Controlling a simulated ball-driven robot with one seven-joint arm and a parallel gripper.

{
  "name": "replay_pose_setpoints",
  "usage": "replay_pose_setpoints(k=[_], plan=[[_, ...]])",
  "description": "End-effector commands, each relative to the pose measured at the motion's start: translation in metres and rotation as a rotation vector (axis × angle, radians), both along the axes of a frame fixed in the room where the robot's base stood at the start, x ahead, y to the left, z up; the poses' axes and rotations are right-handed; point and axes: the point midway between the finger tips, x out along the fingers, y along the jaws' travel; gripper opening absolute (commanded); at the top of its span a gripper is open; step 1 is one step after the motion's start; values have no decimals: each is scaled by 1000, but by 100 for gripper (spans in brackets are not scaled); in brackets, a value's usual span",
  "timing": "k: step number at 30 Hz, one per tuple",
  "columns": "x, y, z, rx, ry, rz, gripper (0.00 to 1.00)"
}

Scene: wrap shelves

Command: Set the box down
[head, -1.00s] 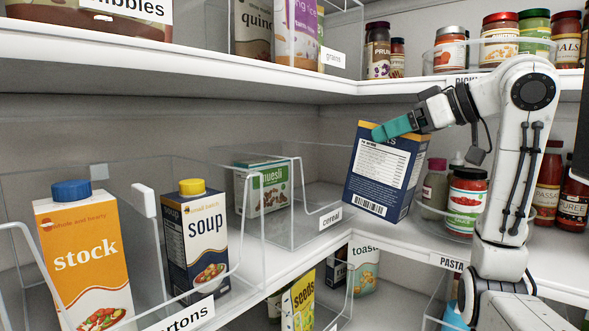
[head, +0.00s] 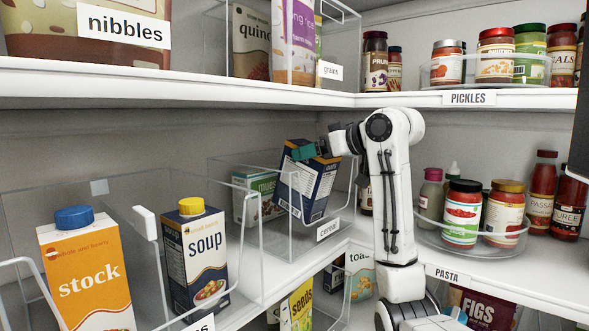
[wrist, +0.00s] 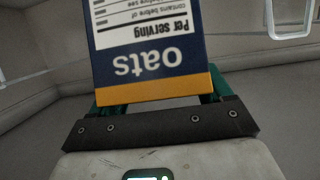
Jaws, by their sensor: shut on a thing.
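The box is a dark blue oats box (head: 306,184) with an orange edge and a white label panel. It is tilted and sits within the clear cereal bin (head: 274,240), to the right of the green muesli box (head: 262,198). I cannot tell whether its bottom touches the bin floor. My gripper (head: 304,151) has green fingers and is shut on the top of the oats box. In the wrist view the oats box (wrist: 152,60) fills the upper middle, between the fingers, with its lettering upside down.
A stock carton (head: 88,275) and a soup carton (head: 196,258) stand in the clear bin at left. A turntable (head: 440,243) with several jars is to the right of my arm. The upper shelf edge (head: 250,98) runs above the cereal bin.

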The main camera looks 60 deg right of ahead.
Motion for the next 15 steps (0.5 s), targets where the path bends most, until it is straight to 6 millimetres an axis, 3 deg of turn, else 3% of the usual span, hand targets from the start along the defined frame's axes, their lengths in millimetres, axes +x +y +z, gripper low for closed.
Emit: replay_pose_setpoints(k=[8, 9, 15], plan=[[11, -2, -40, -1, -2, 0, 0], [17, -3, -31, 1, 27, 2, 0], [30, -7, -32, 25, 115, 0, 0]])
